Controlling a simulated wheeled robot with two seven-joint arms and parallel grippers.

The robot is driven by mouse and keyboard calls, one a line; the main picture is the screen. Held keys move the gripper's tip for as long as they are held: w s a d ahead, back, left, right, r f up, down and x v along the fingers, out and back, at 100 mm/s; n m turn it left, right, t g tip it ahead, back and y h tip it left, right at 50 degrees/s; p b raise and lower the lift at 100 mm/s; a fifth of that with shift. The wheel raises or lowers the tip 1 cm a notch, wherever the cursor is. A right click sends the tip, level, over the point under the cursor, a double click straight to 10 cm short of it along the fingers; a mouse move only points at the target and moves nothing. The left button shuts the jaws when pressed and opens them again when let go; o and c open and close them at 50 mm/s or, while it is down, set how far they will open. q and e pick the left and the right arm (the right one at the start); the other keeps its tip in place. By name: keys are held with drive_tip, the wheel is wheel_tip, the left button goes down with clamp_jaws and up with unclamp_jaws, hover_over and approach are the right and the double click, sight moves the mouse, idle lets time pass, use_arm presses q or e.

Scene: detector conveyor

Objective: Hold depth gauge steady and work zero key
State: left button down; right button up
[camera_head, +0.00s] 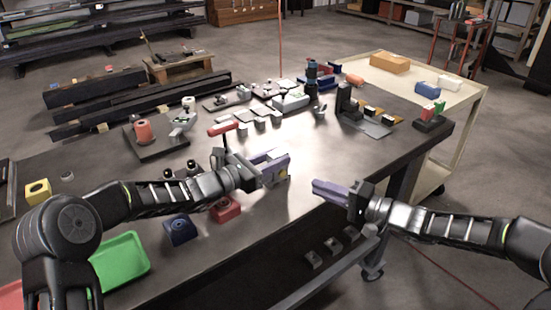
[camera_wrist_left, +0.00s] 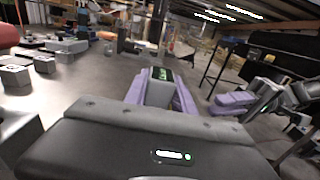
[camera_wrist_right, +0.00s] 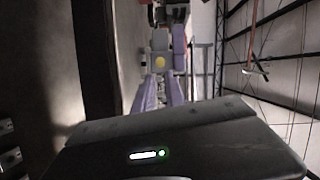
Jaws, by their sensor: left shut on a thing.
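My left gripper (camera_head: 277,167) is shut on the depth gauge, a grey block with a round yellow key (camera_head: 284,172) on its side. The gauge (camera_wrist_left: 160,93) shows between the purple fingers in the left wrist view, with a green-lit display on top. It is held above the near edge of the dark table. My right gripper (camera_head: 318,188) is to the right, apart from the gauge, with its purple fingers close together and nothing seen between them. In the right wrist view, the yellow key (camera_wrist_right: 159,62) faces it, just beyond the fingertips (camera_wrist_right: 160,82).
The dark table (camera_head: 335,150) carries several grey blocks, a red-handled item (camera_head: 223,128) and small fixtures at the back. A blue block (camera_head: 180,230), a red block (camera_head: 225,209) and a green tray (camera_head: 120,261) are near the left arm. A cream cart (camera_head: 465,105) stands behind right.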

clamp_jaws()
idle(0.9)
idle(0.4)
drive_tip(key=shift+a+r, duration=0.1)
drive_tip(key=shift+a, duration=0.05)
drive_tip(key=a+r+n, duration=0.1)
drive_tip(key=a+r+n+g, duration=0.1)
drive_tip(key=a+r, duration=0.1)
drive_tip(key=shift+s+a+r, duration=0.15)
drive_tip(key=shift+s+a, duration=0.15)
drive_tip(key=shift+s, duration=0.1)
drive_tip(key=s+a+n+g, duration=0.1)
drive_tip(key=n, duration=0.1)
drive_tip(key=s+a+n+g, duration=0.1)
drive_tip(key=n, duration=0.1)
drive_tip(key=a+n+g+h, duration=0.1)
drive_tip(key=n, duration=0.1)
drive_tip(key=shift+s+a+r, duration=0.15)
drive_tip(key=shift+s+r, duration=0.2)
drive_tip(key=shift+s, duration=0.05)
drive_tip(key=d+f+n+h, duration=0.3)
drive_tip(key=d+n+h, duration=0.2)
drive_tip(key=n, duration=0.6)
drive_tip(key=shift+d+f+n+h, duration=0.15)
drive_tip(key=shift+f+n+h, duration=0.25)
